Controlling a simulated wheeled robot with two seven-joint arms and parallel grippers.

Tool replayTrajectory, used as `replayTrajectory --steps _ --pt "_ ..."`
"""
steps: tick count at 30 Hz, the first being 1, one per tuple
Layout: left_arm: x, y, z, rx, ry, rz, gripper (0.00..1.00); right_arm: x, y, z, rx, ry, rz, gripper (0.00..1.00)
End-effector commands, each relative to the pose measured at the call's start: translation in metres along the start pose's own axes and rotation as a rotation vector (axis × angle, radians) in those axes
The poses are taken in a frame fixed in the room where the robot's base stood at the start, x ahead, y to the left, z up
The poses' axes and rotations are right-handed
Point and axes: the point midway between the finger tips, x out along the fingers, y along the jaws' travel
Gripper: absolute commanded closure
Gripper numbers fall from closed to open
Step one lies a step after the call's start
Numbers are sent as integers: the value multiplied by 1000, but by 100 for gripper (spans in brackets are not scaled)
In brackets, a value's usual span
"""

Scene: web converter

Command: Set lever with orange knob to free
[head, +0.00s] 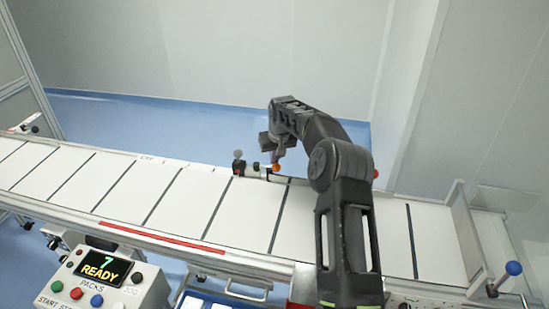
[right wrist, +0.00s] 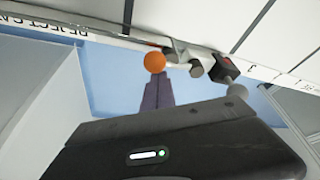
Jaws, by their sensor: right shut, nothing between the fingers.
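The orange knob (head: 276,167) is at the far edge of the conveyor, near its middle in the head view. In the right wrist view the orange knob (right wrist: 154,62) is at the upper middle, on the end of a short metal lever. My right gripper (head: 277,158) reaches over the belt and is shut and empty, close to the knob. In the wrist view the closed fingertips (right wrist: 156,77) appear just below the knob; I cannot tell whether they touch. The lever's marking cannot be read. My left gripper is not in view.
A dark block (right wrist: 224,70) and a grey ball (right wrist: 237,92) are beside the lever. White panels (head: 180,198) cover the belt. A control box (head: 97,272) reads "7 READY" at the lower left. A blue-knobbed lever (head: 513,268) is at the right. Blue floor lies behind.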

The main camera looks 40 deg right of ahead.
Motion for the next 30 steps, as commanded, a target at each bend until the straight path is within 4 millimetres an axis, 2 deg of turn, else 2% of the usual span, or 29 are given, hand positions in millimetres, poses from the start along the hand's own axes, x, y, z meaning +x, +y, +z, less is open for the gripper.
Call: replayTrajectory --steps 20,30 --pt "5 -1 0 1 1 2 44 0 -1 2 43 -1 16 100" --pt "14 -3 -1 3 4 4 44 1 -3 4 125 -1 47 100"
